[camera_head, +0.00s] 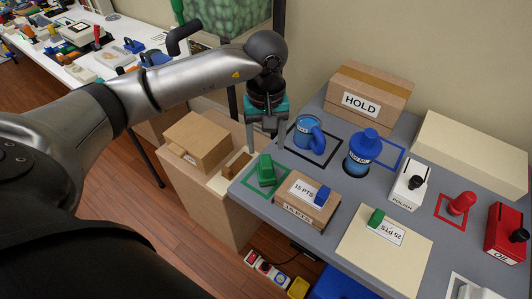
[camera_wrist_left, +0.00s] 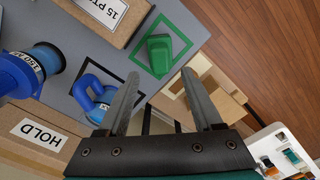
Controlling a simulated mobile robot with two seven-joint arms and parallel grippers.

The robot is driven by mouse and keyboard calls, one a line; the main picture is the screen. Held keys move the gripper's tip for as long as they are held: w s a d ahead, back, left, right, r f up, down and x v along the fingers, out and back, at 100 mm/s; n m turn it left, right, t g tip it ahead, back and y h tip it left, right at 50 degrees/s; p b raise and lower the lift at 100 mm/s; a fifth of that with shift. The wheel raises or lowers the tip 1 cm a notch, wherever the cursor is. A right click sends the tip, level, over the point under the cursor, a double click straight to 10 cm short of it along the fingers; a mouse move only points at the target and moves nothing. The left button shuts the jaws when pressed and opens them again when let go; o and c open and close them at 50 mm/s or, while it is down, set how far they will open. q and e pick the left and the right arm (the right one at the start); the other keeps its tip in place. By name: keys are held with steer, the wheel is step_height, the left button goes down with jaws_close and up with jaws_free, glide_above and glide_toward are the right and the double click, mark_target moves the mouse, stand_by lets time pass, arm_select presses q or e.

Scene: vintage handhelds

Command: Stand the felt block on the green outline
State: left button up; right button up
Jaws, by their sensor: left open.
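A green block (camera_head: 266,172), which may be the felt block, is inside the green outline (camera_head: 256,191) at the near left corner of the grey table. In the left wrist view, the same block (camera_wrist_left: 160,55) and outline (camera_wrist_left: 143,30) lie beyond the fingertips. I cannot tell if the block is upright or on its side. My left gripper (camera_head: 263,136) is open, pointing down above the table's left edge, behind the block and apart from it. Nothing is between its fingers in the left wrist view (camera_wrist_left: 161,85). My right gripper is out of view.
A blue mug (camera_head: 308,134) on a black outline stands right of my left gripper. A blue bottle (camera_head: 365,148), the HOLD box (camera_head: 378,92) and the 15 PTS box (camera_head: 300,208) are nearby. A lower wooden stand (camera_head: 200,195) with a box (camera_head: 198,138) adjoins the left edge.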

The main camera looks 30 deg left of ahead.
mark_target(266, 161)
arm_select(q)
steer(key=shift+r, duration=2.3)
